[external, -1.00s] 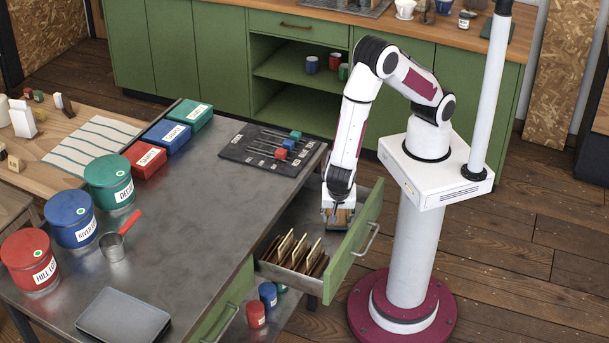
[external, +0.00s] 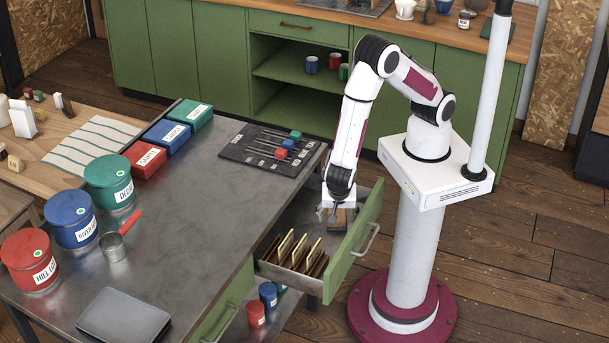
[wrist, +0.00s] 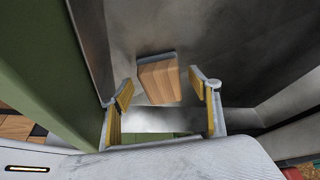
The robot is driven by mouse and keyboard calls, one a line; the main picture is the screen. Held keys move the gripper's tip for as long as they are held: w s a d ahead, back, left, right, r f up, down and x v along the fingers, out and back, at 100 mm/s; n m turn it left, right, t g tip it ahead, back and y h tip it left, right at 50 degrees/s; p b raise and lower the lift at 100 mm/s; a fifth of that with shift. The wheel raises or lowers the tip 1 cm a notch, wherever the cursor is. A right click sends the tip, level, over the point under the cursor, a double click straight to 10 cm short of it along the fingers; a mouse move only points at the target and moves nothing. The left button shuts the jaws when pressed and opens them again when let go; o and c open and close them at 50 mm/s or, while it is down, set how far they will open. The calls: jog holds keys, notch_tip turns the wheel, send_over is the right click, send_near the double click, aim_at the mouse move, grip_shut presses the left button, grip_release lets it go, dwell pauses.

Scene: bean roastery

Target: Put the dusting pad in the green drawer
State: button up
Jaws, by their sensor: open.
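The dusting pad (wrist: 158,82) is a wooden block with a dark grey edge. In the wrist view it lies inside the drawer, between and just beyond my spread fingers, with a gap on both sides. It also shows small under my gripper in the external view (external: 340,219). The green drawer (external: 354,248) is pulled out from the metal table, and its green front also shows at the left of the wrist view (wrist: 45,65). My gripper (wrist: 161,90) is open and points down into the far part of the drawer.
Several wooden dividers (external: 292,252) fill the near part of the drawer. Red, blue and green tins stand farther left. The tabletop's middle is clear.

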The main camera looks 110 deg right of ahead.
jog(key=v, duration=1.1)
jog(key=shift+r, duration=0.1)
dwell(0.6)
jog(key=s+d+r+n+t+y, duration=0.1)
jog(key=s+d+r+n+t, duration=0.1)
jog(key=r+n, duration=0.5)
jog(key=s+d+r+n+t+y, duration=0.1)
jog(key=s+d+r+n+t, duration=0.2)
jog(key=r, duration=0.7)
jog(key=s+d+r+n+t+y, duration=0.2)
jog(key=s+d+r+n, duration=0.4)
jog(key=n, duration=0.6)
jog(key=shift+s+r, duration=1.25)
jog(key=shift+s, duration=0.25)
dwell(0.8)
